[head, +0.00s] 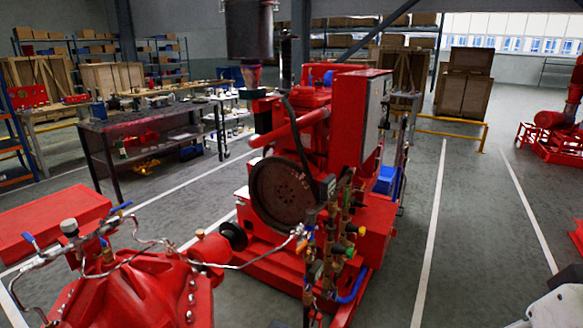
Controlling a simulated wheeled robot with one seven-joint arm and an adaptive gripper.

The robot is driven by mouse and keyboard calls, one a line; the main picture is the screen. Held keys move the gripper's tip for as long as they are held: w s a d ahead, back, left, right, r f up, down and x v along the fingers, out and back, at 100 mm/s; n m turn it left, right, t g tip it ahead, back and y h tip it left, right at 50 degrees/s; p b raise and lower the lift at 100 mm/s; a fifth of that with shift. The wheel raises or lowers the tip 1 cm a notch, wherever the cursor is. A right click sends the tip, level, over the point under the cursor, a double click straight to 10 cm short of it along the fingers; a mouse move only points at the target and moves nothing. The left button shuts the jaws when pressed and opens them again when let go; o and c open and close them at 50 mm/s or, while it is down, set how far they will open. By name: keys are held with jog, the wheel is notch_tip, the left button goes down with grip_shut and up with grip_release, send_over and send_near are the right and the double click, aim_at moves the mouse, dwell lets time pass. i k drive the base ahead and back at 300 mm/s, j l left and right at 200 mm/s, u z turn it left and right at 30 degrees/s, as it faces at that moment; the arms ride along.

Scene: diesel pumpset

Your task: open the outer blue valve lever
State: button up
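Two small blue valve levers show on the thin pipework above the red pump casing (140,290) at the lower left. One blue lever (28,238) is at the far left end of the pipework. The other blue lever (122,207) is farther right and slightly higher, tilted up to the right. I cannot tell from this view which one is the outer lever, nor whether either valve is open. My gripper is not in view. A pale grey part at the lower right corner looks like part of my arm.
The red diesel engine (295,130) with its flywheel (283,193) stands in the middle. A cluster of valves and fittings (330,240) stands in front of it. A dark workbench (150,130) is behind at left. Grey floor (465,240) is clear at right.

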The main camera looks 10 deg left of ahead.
aim_at(29, 238)
jog(key=u, duration=1)
